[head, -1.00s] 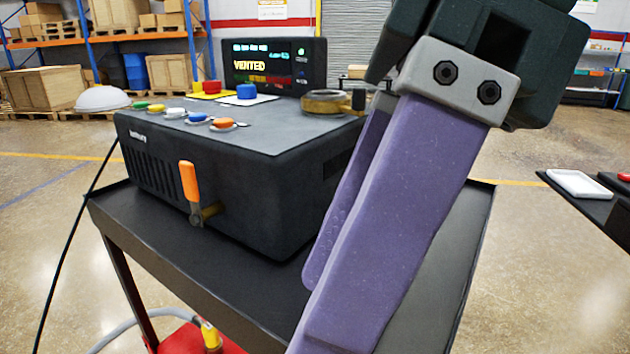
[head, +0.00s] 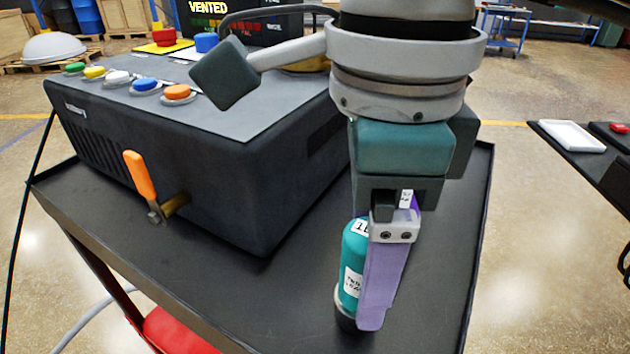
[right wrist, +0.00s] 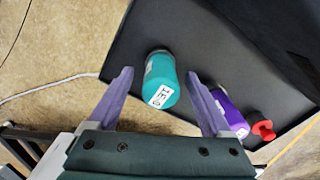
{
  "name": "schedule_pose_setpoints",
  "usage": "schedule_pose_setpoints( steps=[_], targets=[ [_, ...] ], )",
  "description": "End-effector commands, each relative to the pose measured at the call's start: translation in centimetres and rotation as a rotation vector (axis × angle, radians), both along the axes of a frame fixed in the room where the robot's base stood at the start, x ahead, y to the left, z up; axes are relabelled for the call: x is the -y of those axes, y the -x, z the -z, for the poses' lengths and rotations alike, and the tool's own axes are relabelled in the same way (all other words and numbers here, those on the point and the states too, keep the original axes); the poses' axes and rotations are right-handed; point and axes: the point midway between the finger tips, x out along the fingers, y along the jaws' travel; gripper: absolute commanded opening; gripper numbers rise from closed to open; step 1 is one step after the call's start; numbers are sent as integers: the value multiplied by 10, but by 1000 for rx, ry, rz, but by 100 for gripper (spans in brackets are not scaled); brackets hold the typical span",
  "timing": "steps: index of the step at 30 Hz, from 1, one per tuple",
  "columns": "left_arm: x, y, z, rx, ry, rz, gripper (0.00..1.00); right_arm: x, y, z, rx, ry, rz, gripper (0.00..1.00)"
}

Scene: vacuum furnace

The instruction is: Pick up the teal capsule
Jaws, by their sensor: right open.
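The teal capsule (head: 352,262) stands upright on the dark cart top, near its front edge, with white labels on its side. My right gripper (head: 366,318) points down at it, with one purple finger in front of the capsule's right side and the other finger hidden. In the right wrist view the teal capsule (right wrist: 161,82) lies between the two open purple fingers of my right gripper (right wrist: 160,73), with a visible gap on each side. My left gripper is not in view.
A purple capsule (right wrist: 228,110) and a red-topped item (right wrist: 262,127) stand close beside the right finger in the wrist view. The dark furnace box (head: 200,160) with an orange-handled lever (head: 139,176) fills the cart's left. The cart's raised rim (head: 130,275) runs along the front.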

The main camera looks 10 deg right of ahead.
Motion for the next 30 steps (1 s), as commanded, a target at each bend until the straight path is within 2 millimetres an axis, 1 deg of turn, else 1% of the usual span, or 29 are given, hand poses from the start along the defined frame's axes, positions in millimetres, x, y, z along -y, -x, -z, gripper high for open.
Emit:
schedule_pose_setpoints(
  steps=[3,8,9,30],
  targets=[
    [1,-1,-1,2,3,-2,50,0,0,6,-1,0,0,83],
    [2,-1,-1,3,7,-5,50,0,0,6,0,-1,-1,83],
    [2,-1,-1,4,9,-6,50,0,0,6,0,-1,-1,81],
    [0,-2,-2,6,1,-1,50,0,0,6,0,-1,-1,2]
  ],
)
